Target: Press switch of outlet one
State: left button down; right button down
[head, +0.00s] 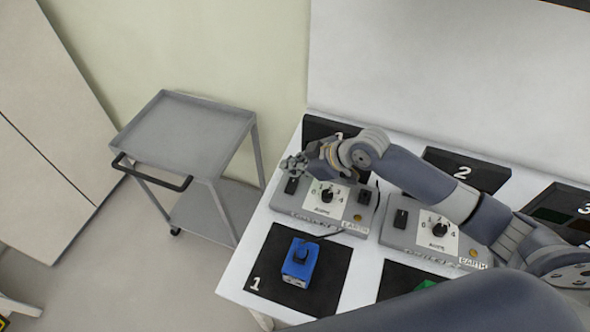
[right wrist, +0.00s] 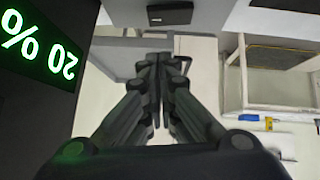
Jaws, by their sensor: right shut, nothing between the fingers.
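Outlet one (head: 345,217) is the grey box with a dial on the left of the white table. Its black rocker switch (head: 291,185) is at the box's left end, and the dial (head: 327,195) sits to its right. My right gripper (head: 291,166) is shut and empty, with its fingertips just above the switch in the picture; I cannot tell whether they touch anything. In the right wrist view its shut fingers (right wrist: 158,64) point toward a small black block (right wrist: 170,14), possibly the switch. My left gripper is not in view.
A blue device (head: 299,262) with a cable stands on a black mat marked 1 (head: 270,270). A second outlet box (head: 390,236) is to the right. Dark panels marked 2 (head: 485,178) and 3 lie farther right. A grey cart (head: 180,135) stands left of the table. A green display (right wrist: 40,40) shows 20 %.

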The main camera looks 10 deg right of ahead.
aim_at(296, 182)
jog(key=shift+w+d+f+p, duration=0.1)
jog(key=shift+d+f+p, duration=0.1)
jog(key=shift+f, duration=0.7)
jog(key=shift+d+f+p, duration=0.1)
jog(key=shift+f+p, duration=0.05)
jog(key=shift+f, duration=0.7)
jog(key=shift+f, duration=0.15)
jog(key=shift+w+d+f+m+g+b, duration=0.25)
jog(key=shift+f+b, duration=0.25)
jog(key=shift+b, duration=0.55)
jog(key=shift+s+a+r+p, duration=0.1)
jog(key=shift+r+p, duration=0.1)
jog(key=shift+p, duration=0.1)
